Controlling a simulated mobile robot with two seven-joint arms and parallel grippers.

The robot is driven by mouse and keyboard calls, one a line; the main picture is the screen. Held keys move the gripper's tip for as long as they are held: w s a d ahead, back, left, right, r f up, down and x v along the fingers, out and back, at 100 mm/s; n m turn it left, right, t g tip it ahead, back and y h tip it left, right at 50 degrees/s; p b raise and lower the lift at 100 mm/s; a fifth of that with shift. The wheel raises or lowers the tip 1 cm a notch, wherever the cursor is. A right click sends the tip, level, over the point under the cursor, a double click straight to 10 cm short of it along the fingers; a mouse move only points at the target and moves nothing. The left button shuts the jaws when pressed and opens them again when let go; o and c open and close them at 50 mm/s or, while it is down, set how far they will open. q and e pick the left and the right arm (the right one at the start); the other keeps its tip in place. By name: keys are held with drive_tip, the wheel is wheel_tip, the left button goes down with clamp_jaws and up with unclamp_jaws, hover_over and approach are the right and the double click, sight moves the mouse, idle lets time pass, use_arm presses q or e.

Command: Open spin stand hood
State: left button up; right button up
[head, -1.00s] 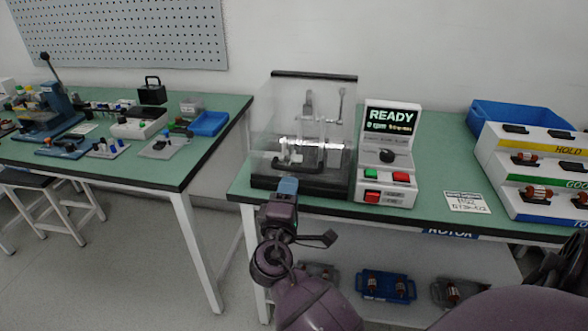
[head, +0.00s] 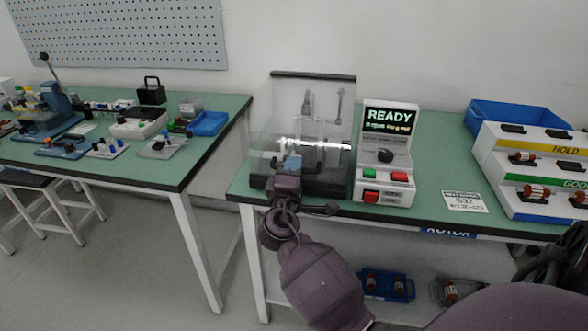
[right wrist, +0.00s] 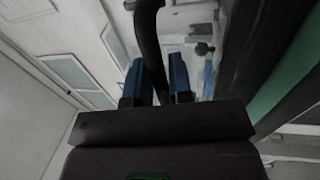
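The spin stand has a clear hood (head: 335,100) with a black bar along its top back edge, over a black base (head: 325,187) on the green bench. Metal fixture parts show through the hood. My right gripper (head: 291,163) is at the front left of the hood, its blue fingers raised above the base's front edge. In the right wrist view, a dark bar, the hood handle (right wrist: 149,45), runs between the blue fingers (right wrist: 157,85), which look closed around it. How far the hood is lifted is hard to tell. My left gripper is not in view.
A control box (head: 387,150) with a READY screen and red and green buttons stands close right of the hood. A sorting rack (head: 540,165) and blue bin (head: 520,118) are further right. A label card (head: 464,202) lies between. Another bench (head: 215,150) with tools is at left.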

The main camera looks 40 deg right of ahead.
clamp_jaws()
